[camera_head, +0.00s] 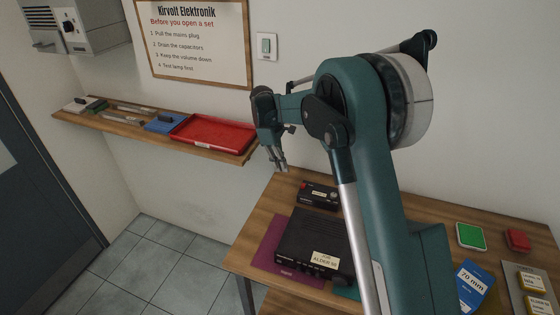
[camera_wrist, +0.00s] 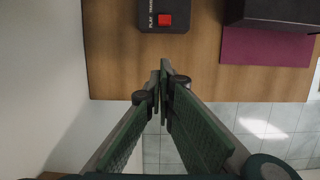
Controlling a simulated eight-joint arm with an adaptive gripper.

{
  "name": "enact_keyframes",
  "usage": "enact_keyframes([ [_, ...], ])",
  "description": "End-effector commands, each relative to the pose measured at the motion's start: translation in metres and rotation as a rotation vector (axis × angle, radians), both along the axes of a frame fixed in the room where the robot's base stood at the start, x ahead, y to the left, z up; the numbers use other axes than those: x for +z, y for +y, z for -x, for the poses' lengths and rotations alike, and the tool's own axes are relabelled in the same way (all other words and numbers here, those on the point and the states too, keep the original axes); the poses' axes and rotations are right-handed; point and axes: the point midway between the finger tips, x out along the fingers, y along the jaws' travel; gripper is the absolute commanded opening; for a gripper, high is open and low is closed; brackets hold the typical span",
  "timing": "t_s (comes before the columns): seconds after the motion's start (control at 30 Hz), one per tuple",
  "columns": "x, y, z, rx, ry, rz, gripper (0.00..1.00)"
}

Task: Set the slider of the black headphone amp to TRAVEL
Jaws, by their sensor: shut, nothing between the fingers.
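The black headphone amp (camera_head: 318,195) is a small box on the wooden table, behind a larger black unit. Its red slider knob (camera_wrist: 167,20) shows in the wrist view at the top, beside the word PLAY. A second word above it, partly cut off, seems to be TRAVEL. The amp's body (camera_wrist: 150,12) is cut by the top edge of that view. My gripper (camera_head: 281,168) hangs above the table's back left edge, apart from the amp. In the wrist view its fingertips (camera_wrist: 161,73) are together and hold nothing.
A wall shelf with a red tray (camera_head: 213,134) is left of my gripper. A blue box (camera_head: 474,287), green pad (camera_head: 470,236) and red block (camera_head: 517,240) lie at the right.

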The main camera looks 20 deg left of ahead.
Motion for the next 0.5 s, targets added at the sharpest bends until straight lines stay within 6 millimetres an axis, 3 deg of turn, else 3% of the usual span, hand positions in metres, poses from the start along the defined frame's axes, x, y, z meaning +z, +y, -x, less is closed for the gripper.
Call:
enact_keyframes([
  [0.37,-0.056,-0.015,0.0,0.0,0.0,0.0,0.0],
  [0.5,-0.052,-0.035,0.0,-0.002,0.0,0.0,0.0],
])
